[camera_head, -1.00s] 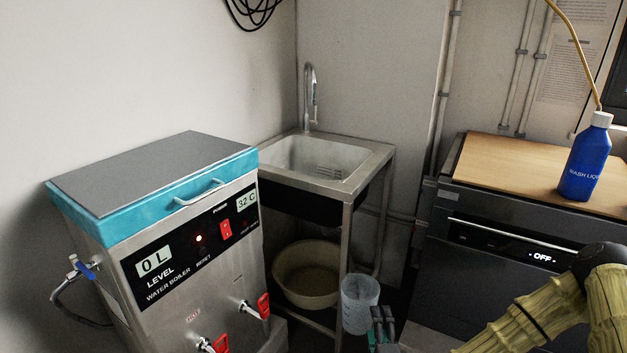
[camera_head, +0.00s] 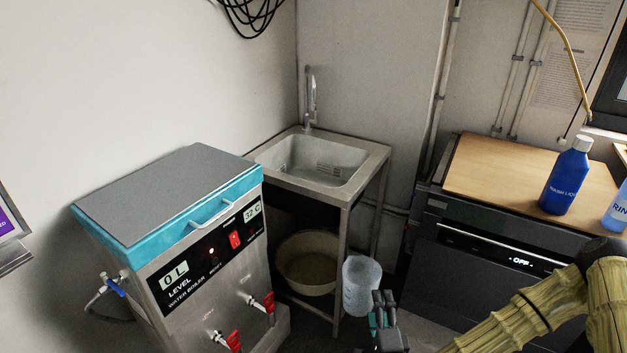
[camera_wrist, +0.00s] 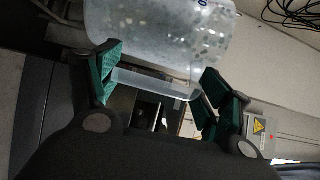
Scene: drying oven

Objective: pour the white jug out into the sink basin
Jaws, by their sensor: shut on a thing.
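The white jug (camera_head: 361,286), pale and translucent, is held in front of the sink's right front leg, below basin height, and looks about upright. My gripper (camera_head: 383,312) is on its near right side. In the wrist view the jug (camera_wrist: 160,40) fills the upper middle, with its handle between the green fingers of my gripper (camera_wrist: 155,88), which is shut on it. The jug's contents cannot be told. The sink basin (camera_head: 318,165) is farther back, up and left of the jug, under a tall faucet (camera_head: 310,97). The basin looks empty.
A water boiler (camera_head: 190,265) with red taps stands left of the jug. A round tub (camera_head: 307,263) sits under the sink. The dark oven (camera_head: 480,240) stands right, with a blue wash bottle (camera_head: 566,178) on its wooden top. Open space lies above the basin.

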